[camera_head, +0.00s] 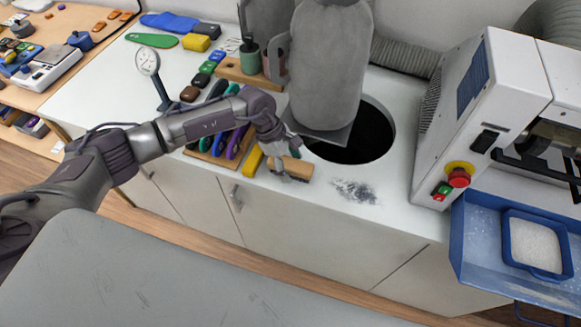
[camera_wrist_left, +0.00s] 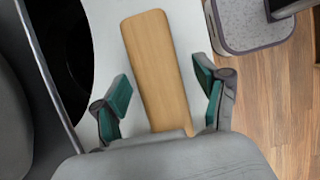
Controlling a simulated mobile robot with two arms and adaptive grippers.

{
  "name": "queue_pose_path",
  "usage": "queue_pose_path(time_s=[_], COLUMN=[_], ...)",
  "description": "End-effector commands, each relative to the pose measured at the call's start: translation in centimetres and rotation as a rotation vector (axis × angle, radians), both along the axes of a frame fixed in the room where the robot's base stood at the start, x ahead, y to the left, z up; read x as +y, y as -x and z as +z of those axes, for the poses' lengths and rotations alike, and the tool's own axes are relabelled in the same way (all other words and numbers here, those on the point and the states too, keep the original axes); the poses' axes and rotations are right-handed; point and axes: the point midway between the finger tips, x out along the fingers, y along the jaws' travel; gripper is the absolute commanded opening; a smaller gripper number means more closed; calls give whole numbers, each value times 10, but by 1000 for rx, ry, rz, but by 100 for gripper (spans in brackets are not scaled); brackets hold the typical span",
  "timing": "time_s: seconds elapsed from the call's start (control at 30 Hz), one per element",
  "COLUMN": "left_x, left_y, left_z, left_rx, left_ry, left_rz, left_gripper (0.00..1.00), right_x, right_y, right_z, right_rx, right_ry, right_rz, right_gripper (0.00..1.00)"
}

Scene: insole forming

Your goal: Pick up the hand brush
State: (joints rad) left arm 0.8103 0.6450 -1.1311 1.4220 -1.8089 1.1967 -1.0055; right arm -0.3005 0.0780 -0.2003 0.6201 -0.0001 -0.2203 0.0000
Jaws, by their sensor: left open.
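The hand brush (camera_head: 295,169) lies on the white worktop near its front edge, in front of the dark round opening. Its plain wooden back (camera_wrist_left: 157,68) faces up in the left wrist view. My left gripper (camera_head: 289,165) is over the brush. In the left wrist view my left gripper (camera_wrist_left: 163,103) is open, with one green-padded finger on each side of the wooden back and gaps between. The gripper hides part of the brush in the head view. My right gripper is not seen.
Grey dust (camera_head: 355,191) lies right of the brush. A yellow block (camera_head: 252,161) sits close on the left, beside a rack of coloured tools. The dark opening (camera_head: 372,135) and grey padded form (camera_head: 327,65) are behind. A machine (camera_head: 480,110) stands at right.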

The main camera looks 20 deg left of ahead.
Motion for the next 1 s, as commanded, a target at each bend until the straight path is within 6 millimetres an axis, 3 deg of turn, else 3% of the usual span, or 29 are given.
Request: queue_pose_path(time_s=[0.53, 0.9, 1.0], left_x=[0, 0, 0], left_y=[0, 0, 0], left_z=[-2, -2, -2], left_rx=[0, 0, -1], left_ry=[0, 0, 0], left_rz=[0, 0, 0], left_gripper=[71, 10, 6], right_x=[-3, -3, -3], right_y=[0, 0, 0], right_z=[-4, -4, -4], right_rx=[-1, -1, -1], right_ry=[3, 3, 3], right_rz=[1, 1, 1], right_gripper=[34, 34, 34])
